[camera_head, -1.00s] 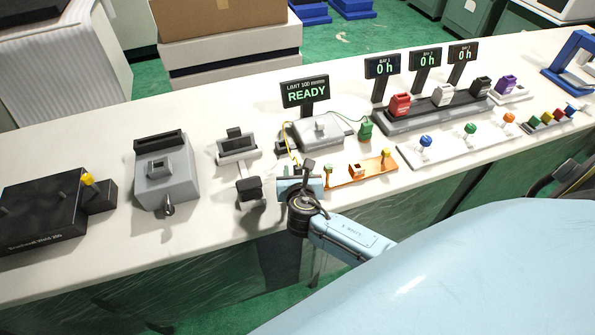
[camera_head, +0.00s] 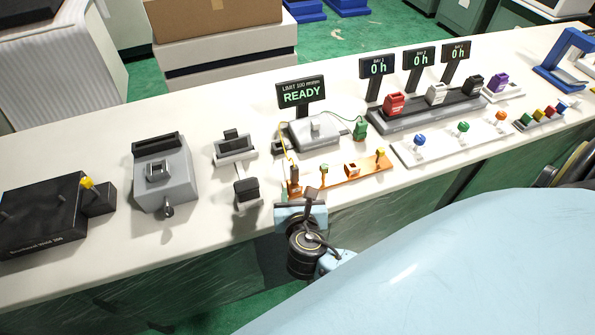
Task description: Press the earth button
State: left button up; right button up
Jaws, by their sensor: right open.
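A grey tester box (camera_head: 300,134) stands mid-counter below a display (camera_head: 301,93) reading "LIMIT 100 mohm" and "READY". A pale raised knob or button (camera_head: 316,124) sits on the box; I cannot read any label naming it the earth button. My right gripper (camera_head: 302,206) is open at the counter's front edge, nearer to me than the box and apart from it. Its fingertips are hard to make out. A brown clip-like piece (camera_head: 294,182) with a yellow wire stands just beyond the gripper. My left gripper is not in view.
An orange strip (camera_head: 345,175) with small fittings lies right of the gripper. A green block (camera_head: 360,129) on a wire stands beside the tester. A white panel (camera_head: 440,150) carries blue, green and orange knobs. Grey and black devices (camera_head: 165,180) stand left.

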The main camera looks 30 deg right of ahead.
aim_at(315, 124)
jog(key=z, duration=1.25)
